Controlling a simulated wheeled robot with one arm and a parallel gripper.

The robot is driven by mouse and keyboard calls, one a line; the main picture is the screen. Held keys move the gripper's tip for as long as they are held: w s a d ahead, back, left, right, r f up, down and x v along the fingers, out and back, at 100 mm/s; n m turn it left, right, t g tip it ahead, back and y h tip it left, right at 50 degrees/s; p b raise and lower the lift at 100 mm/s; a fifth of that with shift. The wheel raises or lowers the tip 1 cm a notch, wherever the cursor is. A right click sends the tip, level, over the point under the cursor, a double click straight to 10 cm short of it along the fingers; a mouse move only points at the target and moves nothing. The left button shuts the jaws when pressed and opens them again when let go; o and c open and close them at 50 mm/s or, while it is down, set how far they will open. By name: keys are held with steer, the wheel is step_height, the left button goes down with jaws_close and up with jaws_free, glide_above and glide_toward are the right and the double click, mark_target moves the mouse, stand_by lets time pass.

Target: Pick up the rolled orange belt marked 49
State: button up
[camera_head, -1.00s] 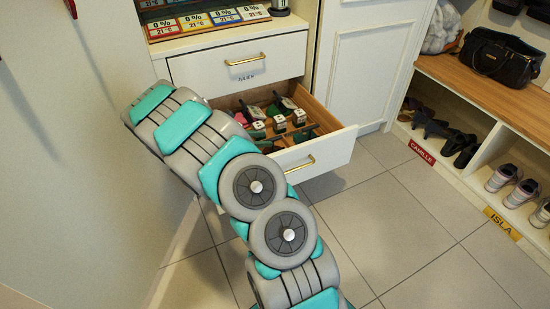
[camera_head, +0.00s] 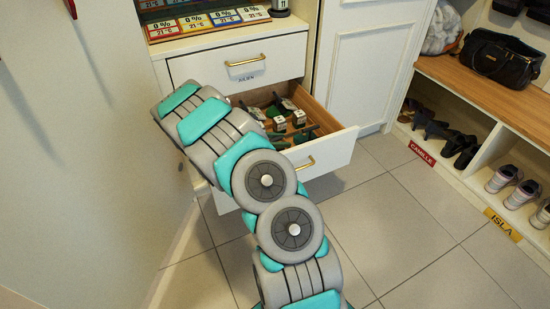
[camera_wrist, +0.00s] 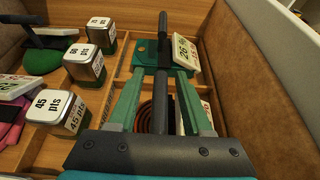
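In the wrist view, the two green fingers of my gripper (camera_wrist: 160,85) stand apart over a compartment of the open drawer (camera_head: 330,153). A reddish-brown coil (camera_wrist: 146,118) lies below and between the fingers, partly hidden by them and by a dark bar. I cannot read a 49 on it. A white tag marked 26 (camera_wrist: 184,50) lies beyond the fingers at the right. Another tag (camera_wrist: 207,112) beside the right finger is mostly hidden. In the head view my arm hides the gripper and part of the drawer.
White-labelled blocks, including one marked 45 pts (camera_wrist: 55,110) and one marked 56 pts (camera_wrist: 83,65), stand in compartments to the left. The drawer's brown side wall (camera_wrist: 250,90) is close on the right. Shoe cubbies (camera_head: 480,160) stand farther right.

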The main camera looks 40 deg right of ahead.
jaws_close()
stand_by(1.2)
